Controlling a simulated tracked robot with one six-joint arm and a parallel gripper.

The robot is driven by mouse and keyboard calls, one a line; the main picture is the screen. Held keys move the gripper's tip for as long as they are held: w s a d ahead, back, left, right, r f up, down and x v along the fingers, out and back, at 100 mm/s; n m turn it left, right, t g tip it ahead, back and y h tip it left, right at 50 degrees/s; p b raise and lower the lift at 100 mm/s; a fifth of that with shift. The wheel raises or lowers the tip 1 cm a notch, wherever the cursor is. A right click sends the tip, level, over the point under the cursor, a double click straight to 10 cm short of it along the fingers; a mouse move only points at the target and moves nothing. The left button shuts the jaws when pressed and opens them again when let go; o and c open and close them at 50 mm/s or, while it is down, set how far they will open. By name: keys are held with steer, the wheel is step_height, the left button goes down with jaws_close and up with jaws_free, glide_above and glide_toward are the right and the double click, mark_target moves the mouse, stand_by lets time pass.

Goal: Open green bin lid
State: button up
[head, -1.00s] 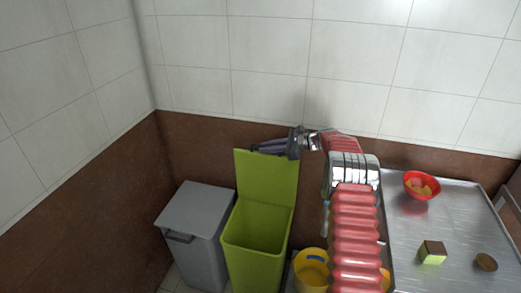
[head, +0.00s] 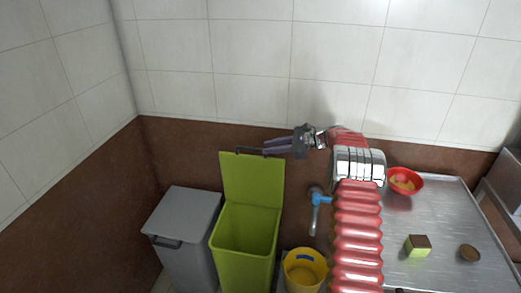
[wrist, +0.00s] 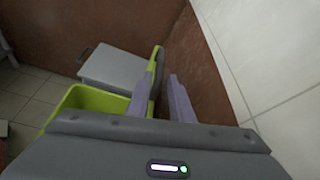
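The green bin (head: 243,243) stands on the floor with its lid (head: 252,180) raised upright near the brown wall, so its inside shows. My gripper (head: 267,147) is at the lid's top right corner, fingers pointing left. In the wrist view my gripper's two lavender fingers (wrist: 160,82) are apart with nothing clearly held between them. The lid (wrist: 151,72) shows edge-on just beyond and beside the left finger, and the bin's rim (wrist: 85,92) is below left. Whether a fingertip touches the lid is unclear.
A grey lidded bin (head: 185,225) stands left of the green one. A yellow bucket (head: 304,272) is at its right. A metal table (head: 440,215) at right carries a red bowl (head: 404,182), a green-brown block (head: 418,246) and a small brown item (head: 469,253).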

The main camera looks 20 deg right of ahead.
steer(key=v, duration=0.6)
steer(key=shift+c, duration=0.2)
